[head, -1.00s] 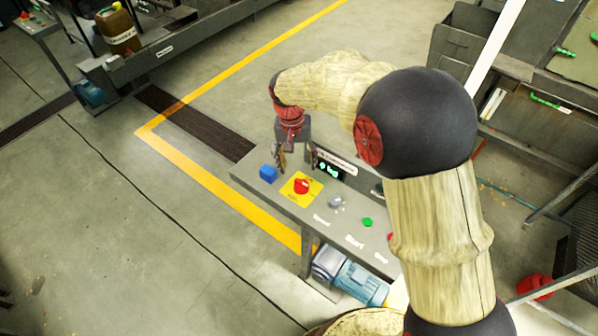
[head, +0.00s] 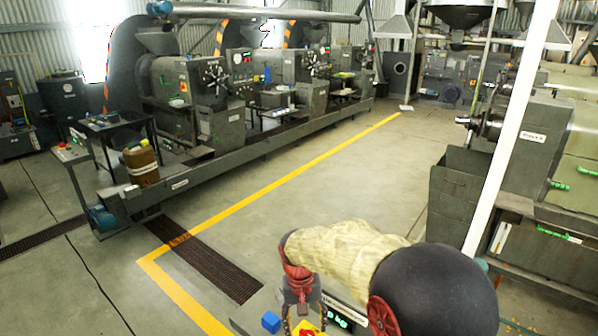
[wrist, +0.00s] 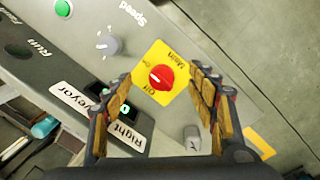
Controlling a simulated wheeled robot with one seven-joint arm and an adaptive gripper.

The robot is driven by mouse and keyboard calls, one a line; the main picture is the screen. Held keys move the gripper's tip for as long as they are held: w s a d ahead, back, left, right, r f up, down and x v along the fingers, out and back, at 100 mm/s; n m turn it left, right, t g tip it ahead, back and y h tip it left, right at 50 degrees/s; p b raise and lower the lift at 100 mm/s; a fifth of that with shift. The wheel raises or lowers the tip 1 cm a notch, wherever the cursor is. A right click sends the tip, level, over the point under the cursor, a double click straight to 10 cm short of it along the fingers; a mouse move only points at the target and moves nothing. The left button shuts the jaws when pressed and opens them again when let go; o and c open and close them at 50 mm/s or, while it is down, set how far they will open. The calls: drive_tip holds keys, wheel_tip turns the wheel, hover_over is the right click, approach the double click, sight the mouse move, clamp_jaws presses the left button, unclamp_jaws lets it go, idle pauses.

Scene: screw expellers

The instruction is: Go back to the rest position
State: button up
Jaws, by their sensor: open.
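My gripper (wrist: 165,105) is open and empty in the wrist view. Its fingers stand either side of the red main switch knob (wrist: 161,77) on its yellow plate (wrist: 150,62), and I see no contact with it. The grey control panel (wrist: 95,70) lies below, with a speed dial (wrist: 107,45) and a green button (wrist: 63,8). In the head view my gripper (head: 302,325) shows at the bottom edge, its fingertips partly cut off.
A long row of grey screw expellers (head: 280,75) stands at the back left. A brown canister (head: 141,165) sits near its front end. A white post (head: 495,125) and more machines (head: 460,190) stand at the right. The floor inside the yellow line (head: 270,187) is clear.

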drive_tip(key=s+d+r+t+b, duration=0.2)
drive_tip(key=s+d+r, duration=0.2)
drive_tip(key=s, duration=0.4)
drive_tip(key=s+d+r+t+b, duration=0.2)
drive_tip(key=s+d+r, duration=0.2)
drive_tip(key=s+d, duration=0.3)
drive_tip(key=s+d+r+t+y+b, duration=0.1)
drive_tip(key=s+d+r+t+b, duration=0.1)
drive_tip(key=s+d+r, duration=0.3)
drive_tip(key=s+d+b, duration=0.1)
drive_tip(key=s, duration=0.3)
drive_tip(key=shift+s+m, duration=0.15)
drive_tip(key=shift+m, duration=0.25)
drive_tip(key=shift+r, duration=0.1)
idle(0.5)
